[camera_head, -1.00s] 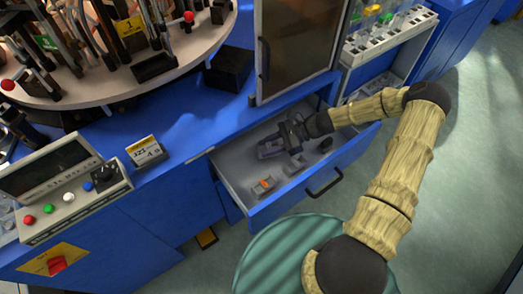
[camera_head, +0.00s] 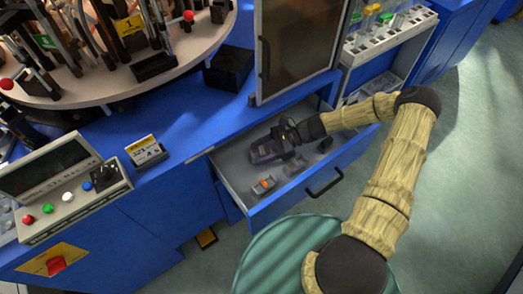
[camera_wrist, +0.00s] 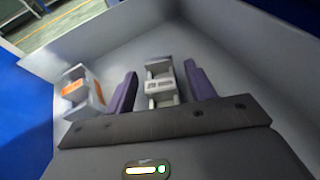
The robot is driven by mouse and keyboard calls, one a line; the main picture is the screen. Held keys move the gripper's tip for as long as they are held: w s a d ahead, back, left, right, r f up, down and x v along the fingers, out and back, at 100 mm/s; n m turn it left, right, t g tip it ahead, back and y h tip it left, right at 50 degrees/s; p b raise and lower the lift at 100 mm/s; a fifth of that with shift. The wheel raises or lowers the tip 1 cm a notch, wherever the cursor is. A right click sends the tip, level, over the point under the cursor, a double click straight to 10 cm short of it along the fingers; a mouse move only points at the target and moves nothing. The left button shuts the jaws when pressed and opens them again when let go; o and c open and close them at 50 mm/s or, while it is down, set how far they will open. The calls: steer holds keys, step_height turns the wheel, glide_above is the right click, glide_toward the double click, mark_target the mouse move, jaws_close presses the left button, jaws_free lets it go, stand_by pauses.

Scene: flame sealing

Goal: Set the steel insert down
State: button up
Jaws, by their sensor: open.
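The steel insert (camera_wrist: 161,88) is a small light-grey block with a printed label. It rests on the floor of the open drawer (camera_head: 232,186). My gripper (camera_wrist: 161,84) is open in the wrist view, with one purple finger on each side of the insert and a gap between each finger and it. In the head view my gripper (camera_head: 264,151) is low inside the drawer, and I cannot clearly pick out the insert beside it there.
A second grey insert with an orange label (camera_wrist: 80,90) lies left of the gripper; it also shows in the head view (camera_head: 263,186). The drawer walls enclose the gripper closely. A glazed door (camera_head: 297,45) stands above the drawer, and a rack (camera_head: 385,40) is to the right.

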steer(key=v, duration=1.2)
steer(key=shift+d+r, duration=0.1)
steer(key=shift+s+r+n+h, duration=0.15)
steer(key=shift+s+n+h, duration=0.1)
steer(key=shift+n+h, duration=0.05)
steer(key=s+r+n+h, duration=0.1)
steer(key=n+h, duration=0.1)
steer(key=s+r+n+h, duration=0.1)
steer(key=s+h, duration=0.1)
steer(key=s+r+n+h, duration=0.1)
steer(key=s+n+h, duration=0.1)
steer(key=shift+r+n+g, duration=0.3)
steer(key=shift+r, duration=0.05)
steer(key=s+d+r+n+t+h, duration=0.2)
steer(key=s+r+n+t+h, duration=0.4)
steer(key=r, duration=0.8)
steer(key=s+n, duration=0.3)
steer(key=shift+d+n+h, duration=0.3)
